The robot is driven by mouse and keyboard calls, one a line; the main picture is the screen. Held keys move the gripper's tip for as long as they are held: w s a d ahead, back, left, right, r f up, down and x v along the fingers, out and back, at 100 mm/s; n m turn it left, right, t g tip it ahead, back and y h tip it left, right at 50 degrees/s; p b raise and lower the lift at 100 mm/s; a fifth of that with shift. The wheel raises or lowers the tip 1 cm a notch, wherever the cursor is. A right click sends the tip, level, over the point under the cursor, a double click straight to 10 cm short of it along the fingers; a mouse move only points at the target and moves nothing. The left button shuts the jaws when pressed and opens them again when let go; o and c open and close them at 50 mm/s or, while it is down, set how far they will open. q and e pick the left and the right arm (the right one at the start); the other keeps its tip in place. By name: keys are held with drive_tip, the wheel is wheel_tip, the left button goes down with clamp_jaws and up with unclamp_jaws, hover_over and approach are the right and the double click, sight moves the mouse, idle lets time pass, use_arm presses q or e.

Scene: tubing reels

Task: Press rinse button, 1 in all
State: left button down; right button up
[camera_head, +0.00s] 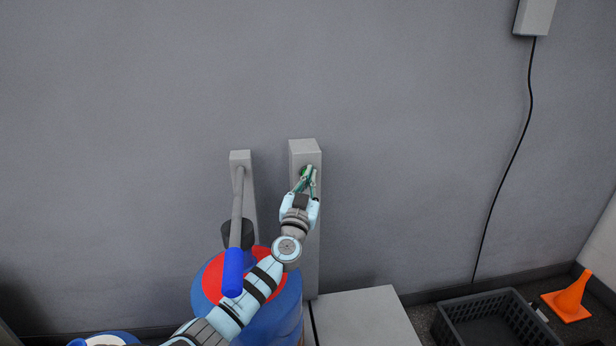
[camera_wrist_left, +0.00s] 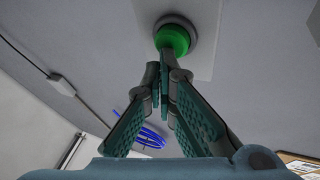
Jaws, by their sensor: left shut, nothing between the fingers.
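The rinse button is a green round knob (camera_wrist_left: 172,38) in a grey collar on a pale panel, at the top of the left wrist view. In the head view the green button (camera_head: 305,171) shows on the upper front of a grey post (camera_head: 306,148), partly hidden by my fingers. My left gripper (camera_head: 309,176) is shut and empty, with its fingertips right in front of the button. In the left wrist view the fingertips (camera_wrist_left: 161,72) lie just below the button; whether they touch it I cannot tell. My right gripper is not in view.
A lever with a blue grip (camera_head: 233,272) stands left of the post, above a red and blue drum (camera_head: 211,280). A grey box (camera_head: 366,318), a black crate (camera_head: 490,320) and an orange cone (camera_head: 570,299) are at lower right. A cable (camera_head: 505,180) hangs along the wall.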

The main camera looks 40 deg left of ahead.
use_arm(q)
drive_tip(key=shift+w+a, duration=0.1)
drive_tip(key=shift+a, duration=0.05)
drive_tip(key=shift+a+r, duration=0.1)
drive_tip(key=shift+r, duration=0.15)
idle(0.8)
drive_tip(key=shift+s+d+f+p, duration=0.35)
drive_tip(key=shift+s+d+p, duration=0.1)
drive_tip(key=shift+d+p, duration=0.3)
drive_tip(key=s+d+p, duration=0.3)
drive_tip(key=p, duration=0.1)
drive_tip(key=shift+s+d, duration=0.1)
drive_tip(key=shift+d, duration=0.3)
